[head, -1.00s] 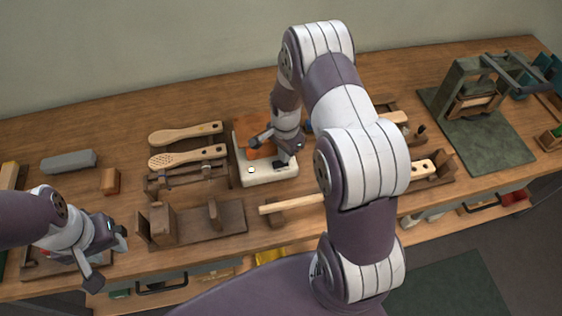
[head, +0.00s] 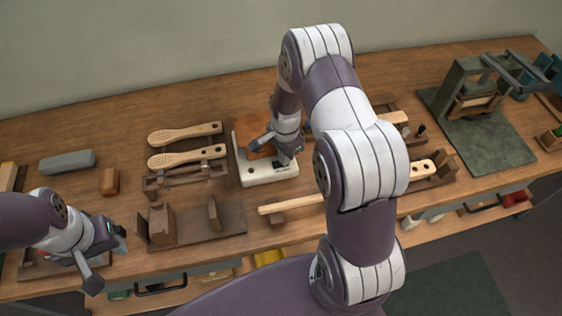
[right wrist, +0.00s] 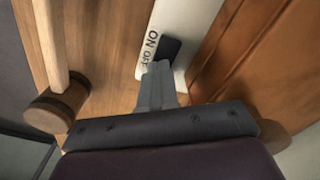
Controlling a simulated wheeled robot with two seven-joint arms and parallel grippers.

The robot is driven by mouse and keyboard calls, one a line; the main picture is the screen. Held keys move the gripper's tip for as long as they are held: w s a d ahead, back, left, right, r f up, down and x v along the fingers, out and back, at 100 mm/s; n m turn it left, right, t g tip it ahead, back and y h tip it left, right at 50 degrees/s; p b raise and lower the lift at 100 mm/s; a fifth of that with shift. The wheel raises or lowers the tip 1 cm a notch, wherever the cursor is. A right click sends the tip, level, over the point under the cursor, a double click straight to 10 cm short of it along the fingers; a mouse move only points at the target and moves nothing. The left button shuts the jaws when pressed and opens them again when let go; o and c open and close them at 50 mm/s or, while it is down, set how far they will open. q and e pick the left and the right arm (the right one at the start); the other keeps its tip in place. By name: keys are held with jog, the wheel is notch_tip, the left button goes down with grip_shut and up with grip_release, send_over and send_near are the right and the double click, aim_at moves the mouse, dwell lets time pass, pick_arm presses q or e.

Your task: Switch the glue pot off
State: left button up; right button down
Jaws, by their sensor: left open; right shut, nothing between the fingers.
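The glue pot (head: 252,176) has a white base with a brown body (head: 250,126) on it and stands mid-table. In the right wrist view its white face (right wrist: 190,18) carries ON and OFF lettering beside a dark switch (right wrist: 169,49). My right gripper (right wrist: 157,72) is shut and empty, its fingertips at the switch's near edge, by the OFF lettering. I cannot tell whether they touch it. In the head view my right gripper (head: 279,157) is over the base's right part and hides some of the pot. My left gripper (head: 110,258) is open and empty at the table's front left.
Two perforated wooden paddles (head: 187,156) lie left of the pot. A wooden jig (head: 192,224) stands front left. A mallet (head: 292,203) lies in front of the pot; its handle and head (right wrist: 54,105) are close to my right gripper. A green-grey press (head: 475,100) stands far right.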

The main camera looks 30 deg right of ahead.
notch_tip(320, 180, up, 7)
jog(key=p, duration=0.6)
jog(key=shift+f, duration=0.1)
jog(key=s+a+r+n, duration=0.4)
jog(key=s+r+n, duration=0.2)
jog(key=r+n, duration=0.1)
jog(key=s+a+r+n+t, duration=0.1)
jog(key=s+a+r+n, duration=0.3)
jog(key=s+r+n, duration=0.3)
jog(key=shift+s+r+n, duration=0.2)
jog(key=shift+r+n, duration=0.2)
jog(key=shift+r, duration=0.5)
jog(key=shift+s+a, duration=0.1)
jog(key=shift+a, duration=0.05)
